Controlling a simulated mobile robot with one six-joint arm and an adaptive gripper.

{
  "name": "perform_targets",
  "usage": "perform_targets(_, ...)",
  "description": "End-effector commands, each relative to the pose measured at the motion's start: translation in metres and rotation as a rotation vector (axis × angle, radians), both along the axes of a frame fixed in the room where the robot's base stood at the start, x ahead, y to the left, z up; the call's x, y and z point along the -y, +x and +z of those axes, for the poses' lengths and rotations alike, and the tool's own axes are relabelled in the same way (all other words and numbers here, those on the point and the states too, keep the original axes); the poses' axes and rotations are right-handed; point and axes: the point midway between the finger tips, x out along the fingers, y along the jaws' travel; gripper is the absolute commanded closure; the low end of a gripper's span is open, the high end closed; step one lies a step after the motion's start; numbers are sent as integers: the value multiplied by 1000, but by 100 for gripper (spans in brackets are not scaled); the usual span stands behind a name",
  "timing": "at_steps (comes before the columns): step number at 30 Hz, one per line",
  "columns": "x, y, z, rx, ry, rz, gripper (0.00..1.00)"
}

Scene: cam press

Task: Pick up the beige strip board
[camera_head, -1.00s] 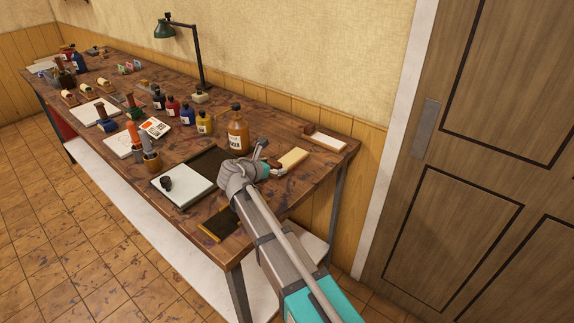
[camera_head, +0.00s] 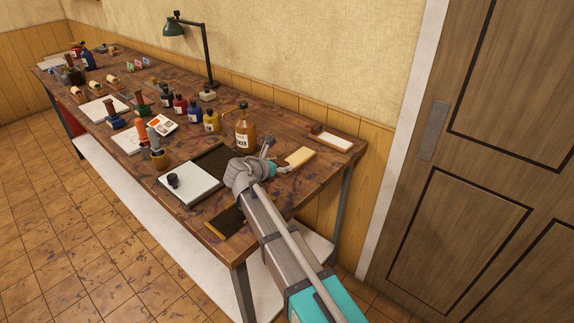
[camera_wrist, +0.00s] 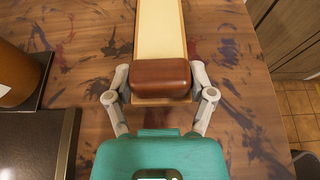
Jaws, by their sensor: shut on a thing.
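The beige strip board (camera_head: 299,157) is at the right end of the workbench, with a brown block at its near end. In the wrist view the pale strip (camera_wrist: 160,28) runs away from me, and the rounded brown block (camera_wrist: 161,78) sits between my fingers. My gripper (camera_wrist: 161,92) is shut on that block, one finger on each side. In the head view my gripper (camera_head: 280,169) is at the board's near end, and my wrist hides part of it. I cannot tell whether the board touches the bench.
A similar white board (camera_head: 331,141) lies just behind, near the wall. A large amber bottle (camera_head: 245,132) stands to the left. A dark mat (camera_head: 213,159) and a pale slab (camera_head: 190,187) lie nearer. The workbench edge (camera_head: 330,180) is close on the right.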

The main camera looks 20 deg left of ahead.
Motion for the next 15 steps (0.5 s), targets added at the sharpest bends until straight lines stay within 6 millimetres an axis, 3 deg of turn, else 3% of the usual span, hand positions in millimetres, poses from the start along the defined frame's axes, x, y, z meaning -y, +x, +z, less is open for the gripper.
perform_targets(15,0,0,28,1,-1,-1,82)
